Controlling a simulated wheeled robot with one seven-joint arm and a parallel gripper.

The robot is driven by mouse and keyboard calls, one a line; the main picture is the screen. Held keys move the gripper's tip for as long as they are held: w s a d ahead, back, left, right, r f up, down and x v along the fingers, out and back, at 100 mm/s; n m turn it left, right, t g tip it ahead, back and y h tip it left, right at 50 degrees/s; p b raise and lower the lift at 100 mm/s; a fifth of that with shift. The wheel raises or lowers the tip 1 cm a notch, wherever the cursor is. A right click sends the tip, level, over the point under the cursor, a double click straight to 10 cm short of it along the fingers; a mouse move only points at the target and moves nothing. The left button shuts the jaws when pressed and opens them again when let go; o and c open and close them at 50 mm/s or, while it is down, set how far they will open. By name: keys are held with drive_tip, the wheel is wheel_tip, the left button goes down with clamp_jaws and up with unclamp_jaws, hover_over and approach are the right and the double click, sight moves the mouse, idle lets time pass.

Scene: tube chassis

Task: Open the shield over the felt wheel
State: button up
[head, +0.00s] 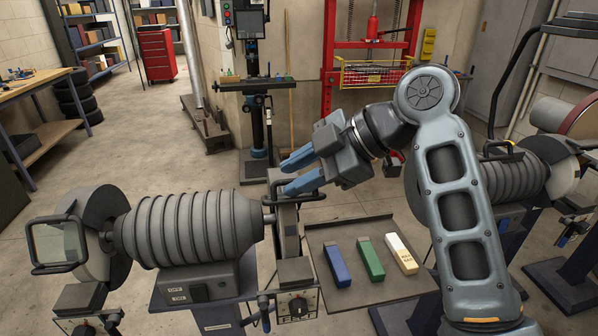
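A grey ribbed double-ended grinder (190,228) stands in the foreground. At its right end a narrow wheel housing (288,232), above a dial plate with lettering that seems to read FELT, shows nearly edge-on. The shield (281,183) appears as a narrow upright frame at its top, with a dark handle (303,197) beside it; its exact angle is hard to tell. The felt wheel is mostly hidden. My gripper (287,176) comes from the right, its two blue fingers apart and empty, beside the shield's top and handle. I cannot tell whether it touches them.
A clear shield (60,243) covers the grinder's left wheel. A tray (350,226) right of the housing holds blue (337,264), green (370,258) and cream (401,254) bars. A drill press stands behind. Another grinder (512,176) is behind my arm.

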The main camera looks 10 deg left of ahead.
drive_tip(key=shift+f, duration=0.35)
drive_tip(key=b+v, duration=0.1)
drive_tip(key=v, duration=0.7)
drive_tip(key=shift+r+b, duration=0.2)
drive_tip(key=shift+b, duration=0.15)
